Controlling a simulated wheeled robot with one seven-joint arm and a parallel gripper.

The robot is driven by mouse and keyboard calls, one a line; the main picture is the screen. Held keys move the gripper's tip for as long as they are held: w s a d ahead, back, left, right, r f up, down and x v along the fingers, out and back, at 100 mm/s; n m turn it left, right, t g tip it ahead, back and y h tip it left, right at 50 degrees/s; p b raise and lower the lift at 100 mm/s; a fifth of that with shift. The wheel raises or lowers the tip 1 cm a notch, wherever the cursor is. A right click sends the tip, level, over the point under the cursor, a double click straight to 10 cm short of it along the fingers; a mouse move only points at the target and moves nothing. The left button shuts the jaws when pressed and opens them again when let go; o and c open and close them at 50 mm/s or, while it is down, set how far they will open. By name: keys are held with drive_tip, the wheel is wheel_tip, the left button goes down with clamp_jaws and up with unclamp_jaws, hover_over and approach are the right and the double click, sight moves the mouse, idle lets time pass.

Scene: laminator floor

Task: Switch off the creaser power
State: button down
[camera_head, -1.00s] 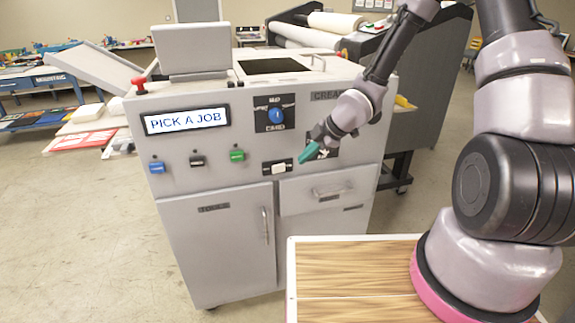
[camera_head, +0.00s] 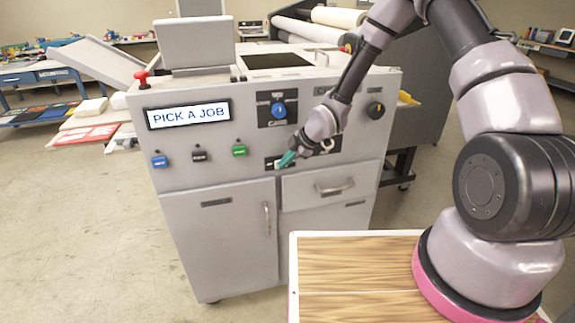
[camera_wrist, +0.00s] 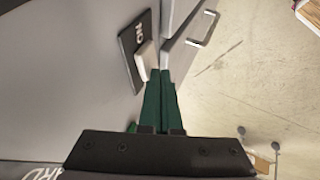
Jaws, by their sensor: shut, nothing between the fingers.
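The creaser (camera_head: 215,170) is a grey cabinet with a lit display (camera_head: 187,114) reading "PICK A JOB". Its power switch is a white rocker (camera_wrist: 146,61) on a black plate (camera_wrist: 131,47) marked "ON" in the wrist view. In the head view, my gripper partly hides this plate (camera_head: 269,163), low on the front panel. My gripper (camera_head: 286,160) has green fingers, shut together and empty. In the wrist view the fingertips (camera_wrist: 161,73) are right beside the rocker, on its right; I cannot tell whether they touch.
Blue (camera_head: 159,161), black (camera_head: 200,156) and green (camera_head: 239,151) buttons lie left of the switch. A blue knob (camera_head: 278,109) is above it and a black knob (camera_head: 375,110) at right. A red mushroom button (camera_head: 140,79) is on top. A drawer handle (camera_head: 334,188) juts out below.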

idle(0.3)
drive_tip(key=shift+w+a+m+t, duration=0.15)
drive_tip(key=shift+a+m+t, duration=0.15)
drive_tip(key=shift+m, duration=0.2)
drive_tip(key=shift+d, duration=0.2)
drive_tip(key=shift+w, duration=0.15)
drive_tip(key=shift+w+d, duration=0.4)
drive_tip(key=shift+d, duration=0.4)
drive_tip(key=shift+d+r, duration=0.1)
drive_tip(key=shift+r, duration=0.05)
drive_tip(key=v, duration=1)
drive_tip(key=shift+s+a+r, duration=0.2)
drive_tip(key=shift+s, duration=0.25)
